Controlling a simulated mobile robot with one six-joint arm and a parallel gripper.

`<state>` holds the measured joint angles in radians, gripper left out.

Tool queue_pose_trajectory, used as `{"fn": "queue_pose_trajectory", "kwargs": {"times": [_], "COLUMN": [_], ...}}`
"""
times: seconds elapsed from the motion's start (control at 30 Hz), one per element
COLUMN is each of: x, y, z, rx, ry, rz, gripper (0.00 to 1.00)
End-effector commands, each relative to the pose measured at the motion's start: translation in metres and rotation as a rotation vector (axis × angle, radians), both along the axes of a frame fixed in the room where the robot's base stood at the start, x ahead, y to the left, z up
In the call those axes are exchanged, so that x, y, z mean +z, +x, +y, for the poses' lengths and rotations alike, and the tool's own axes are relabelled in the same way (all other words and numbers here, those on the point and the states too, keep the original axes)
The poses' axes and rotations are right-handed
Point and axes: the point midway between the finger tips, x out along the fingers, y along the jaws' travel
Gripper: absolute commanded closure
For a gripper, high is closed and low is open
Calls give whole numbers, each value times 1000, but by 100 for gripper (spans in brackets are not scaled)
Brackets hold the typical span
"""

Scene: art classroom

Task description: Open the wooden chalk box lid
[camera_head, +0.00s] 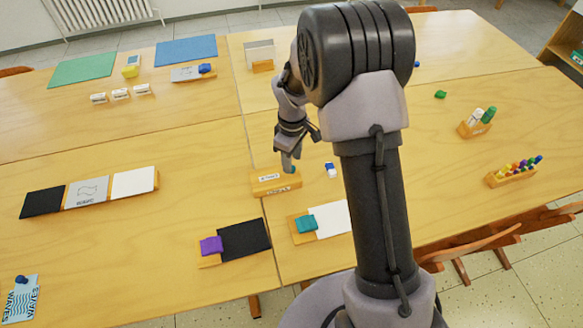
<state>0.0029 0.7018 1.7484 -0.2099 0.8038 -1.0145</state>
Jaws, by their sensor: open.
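A small wooden box (262,187) with white labels on its top and front sits on the table near the middle of the view. It looks like the chalk box. Its lid appears closed, though its back right part is partly hidden by my gripper. My gripper (292,163) is open and points down at the back right edge of the box. I cannot tell whether a fingertip touches the lid. A small blue spot shows beside the fingertip.
A small blue-and-white item (331,170) lies just right of the box. In front are a purple cloth-like block (211,245) by a black panel and a teal one (306,224) by a white sheet. Marker holders (512,178) stand at right.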

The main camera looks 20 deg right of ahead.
Motion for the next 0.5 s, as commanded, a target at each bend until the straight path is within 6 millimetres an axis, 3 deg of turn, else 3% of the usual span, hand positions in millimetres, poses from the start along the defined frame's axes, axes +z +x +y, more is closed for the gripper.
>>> {"fn": "queue_pose_trajectory", "kwargs": {"times": [0.13, 0.4, 0.43, 0.5], "x": [-18, -19, -19, -19], "y": [0, 0, 0, 0], "z": [0, 0, 0, 0], "rx": [-1, -1, -1, -1], "ry": [0, 0, 0, 0], "rz": [0, -1, -1, -1], "gripper": [59, 59, 61, 74]}}
